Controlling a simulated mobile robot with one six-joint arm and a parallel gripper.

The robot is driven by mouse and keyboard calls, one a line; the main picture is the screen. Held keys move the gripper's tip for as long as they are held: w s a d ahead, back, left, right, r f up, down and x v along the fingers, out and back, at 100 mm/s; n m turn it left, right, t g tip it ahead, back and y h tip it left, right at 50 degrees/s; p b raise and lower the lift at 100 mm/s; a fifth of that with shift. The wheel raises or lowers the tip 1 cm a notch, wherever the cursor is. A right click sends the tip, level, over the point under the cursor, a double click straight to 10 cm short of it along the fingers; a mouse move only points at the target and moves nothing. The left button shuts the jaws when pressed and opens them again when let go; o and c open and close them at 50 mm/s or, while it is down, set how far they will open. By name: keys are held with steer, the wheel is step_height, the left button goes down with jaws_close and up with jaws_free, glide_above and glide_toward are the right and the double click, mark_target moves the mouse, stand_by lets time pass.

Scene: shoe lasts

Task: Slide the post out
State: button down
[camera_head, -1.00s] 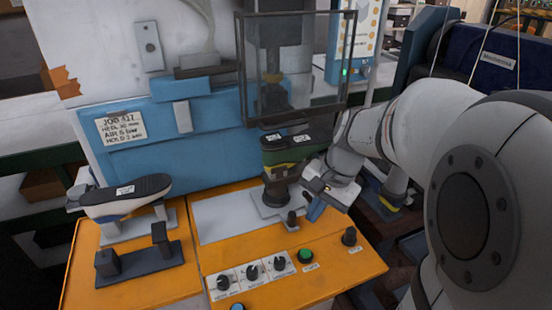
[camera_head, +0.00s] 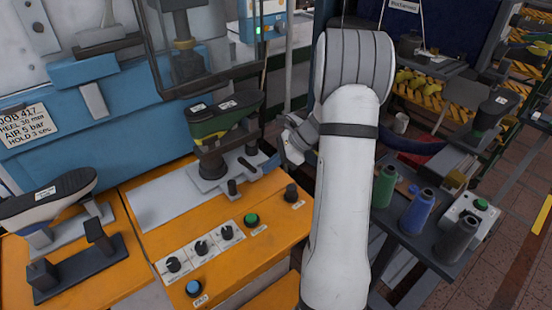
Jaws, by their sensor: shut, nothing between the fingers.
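The post (camera_head: 210,160) is a short dark column standing on a grey base plate at the right of the press bed. A dark green and black shoe (camera_head: 225,113) sits on top of it under the press head. A small dark upright peg (camera_head: 232,187) stands at the front of the base, and a dark bar (camera_head: 248,171) runs beside it. My gripper (camera_head: 269,163) is to the right of the post and base, apart from the peg. It is shut and empty, its bluish fingertips pointing toward the bar.
The clear guard frame (camera_head: 205,45) hangs behind the shoe. Knobs and a green button (camera_head: 251,219) line the orange front panel. A black-topped shoe (camera_head: 48,197) rests on a stand at left. A dark side table (camera_head: 400,255) with several spools stands right of my arm.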

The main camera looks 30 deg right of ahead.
steer(key=x, duration=0.5)
steer(key=shift+a+f+p, duration=0.15)
steer(key=shift+a+p, duration=0.1)
steer(key=shift+p, duration=0.1)
steer(key=shift+w+a+p, duration=0.15)
steer(key=shift+w+a, duration=0.05)
steer(key=shift+a, duration=0.35)
steer(key=shift+w+a+p, duration=0.15)
steer(key=shift+w+a, duration=0.05)
steer(key=shift+a, duration=0.35)
steer(key=shift+w+a, duration=0.25)
steer(key=shift+a, duration=0.3)
